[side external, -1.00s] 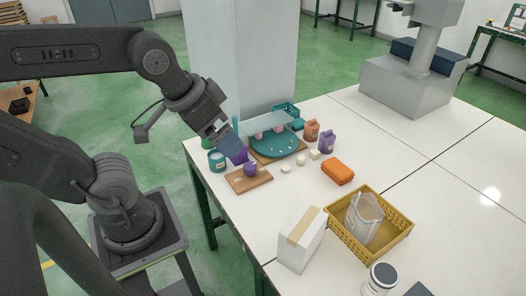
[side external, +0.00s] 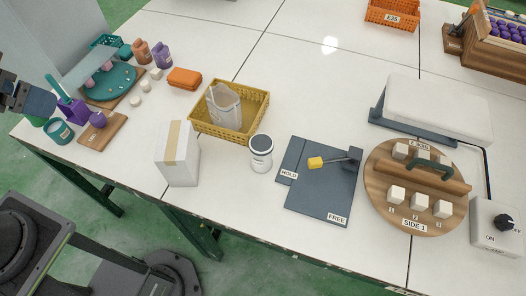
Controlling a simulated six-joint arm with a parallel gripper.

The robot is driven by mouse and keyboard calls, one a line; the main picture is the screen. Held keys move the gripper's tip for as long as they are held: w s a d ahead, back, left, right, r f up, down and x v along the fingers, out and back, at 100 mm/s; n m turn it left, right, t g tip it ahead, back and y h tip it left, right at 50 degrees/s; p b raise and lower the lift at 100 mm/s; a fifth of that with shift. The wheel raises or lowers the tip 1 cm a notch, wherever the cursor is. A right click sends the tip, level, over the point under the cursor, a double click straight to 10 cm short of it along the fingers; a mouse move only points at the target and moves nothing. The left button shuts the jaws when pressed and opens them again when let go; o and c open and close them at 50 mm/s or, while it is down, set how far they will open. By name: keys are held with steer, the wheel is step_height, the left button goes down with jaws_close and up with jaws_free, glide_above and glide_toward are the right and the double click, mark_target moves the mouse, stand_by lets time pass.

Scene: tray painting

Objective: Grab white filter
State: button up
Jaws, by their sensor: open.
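A pale grey-white, pleated bag-like piece (side external: 223,105) stands in a yellow basket (side external: 207,131); it is the thing that looks most like the white filter, but I cannot be sure. Its lower part is hidden by the basket wall. My gripper (side external: 45,101) shows at the left edge, close to a purple holder (side external: 74,111) with a teal stick. It is open, with nothing seen in it, and well apart from the basket. The fingertips are small and partly unclear.
A white box (side external: 178,158) with a tan strip and a white, dark-lidded jar (side external: 261,155) stand in front of the basket.

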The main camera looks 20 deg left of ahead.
steer(key=shift+c, duration=0.2)
steer(key=shift+c, duration=0.7)
steer(key=w+d+f+m+t+h, duration=0.1)
steer(key=w+d+f+t+h, duration=0.1)
steer(key=w+d+f, duration=0.5)
steer(key=w+d+t+h, duration=0.1)
steer(key=w+d+h, duration=0.1)
steer(key=w+d, duration=0.65)
steer(key=m+t+y, duration=0.1)
steer(key=t, duration=0.5)
glide_toward(259, 146)
steer(key=x, duration=1.1)
steer(key=shift+w, duration=0.15)
steer(key=c, duration=1.1)
